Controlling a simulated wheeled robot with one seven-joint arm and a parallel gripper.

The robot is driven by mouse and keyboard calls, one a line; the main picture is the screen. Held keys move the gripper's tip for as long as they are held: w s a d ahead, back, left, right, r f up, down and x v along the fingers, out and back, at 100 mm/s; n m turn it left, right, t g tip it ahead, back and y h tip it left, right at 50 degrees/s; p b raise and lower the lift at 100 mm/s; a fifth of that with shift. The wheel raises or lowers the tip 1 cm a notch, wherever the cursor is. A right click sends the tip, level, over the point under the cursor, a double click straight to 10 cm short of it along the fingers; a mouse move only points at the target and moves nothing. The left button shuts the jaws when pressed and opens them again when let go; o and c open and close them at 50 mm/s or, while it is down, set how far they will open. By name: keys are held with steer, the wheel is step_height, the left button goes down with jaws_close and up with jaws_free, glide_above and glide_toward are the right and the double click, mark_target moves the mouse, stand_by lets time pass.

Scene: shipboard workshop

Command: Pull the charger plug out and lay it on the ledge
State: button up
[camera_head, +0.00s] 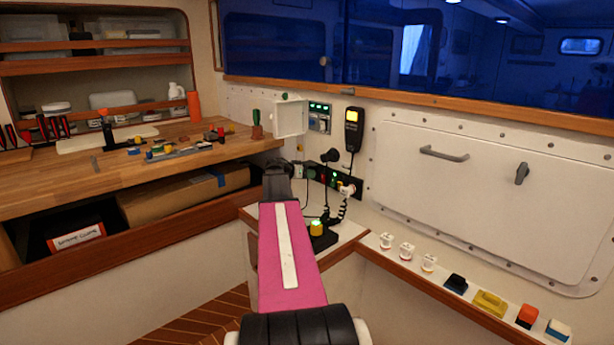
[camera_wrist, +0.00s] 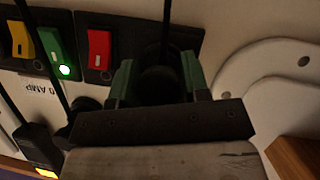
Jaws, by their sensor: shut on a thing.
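The black charger plug (camera_wrist: 160,83) sits between the green fingertips of my gripper (camera_wrist: 157,82) in the wrist view, and a dark cord runs up from it. My gripper is shut on it, in front of the black socket panel (camera_wrist: 120,22). I cannot tell whether the plug is still seated. In the head view my gripper (camera_head: 278,172) is just left of the panel (camera_head: 350,188), and the plug is hidden or too small to make out. The ledge (camera_head: 430,286) runs along the right wall with a wooden front edge.
Yellow (camera_wrist: 22,40), green (camera_wrist: 55,50) and red (camera_wrist: 99,48) switches lie left of the plug in the wrist view; the green is lit. A radio handset (camera_head: 353,128) hangs above the panel. White plugs and small coloured items (camera_head: 490,303) line the ledge, with gaps between.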

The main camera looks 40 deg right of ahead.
steer(key=shift+a, duration=0.15)
steer(key=shift+s+a, duration=0.15)
steer(key=shift+a, duration=1.75)
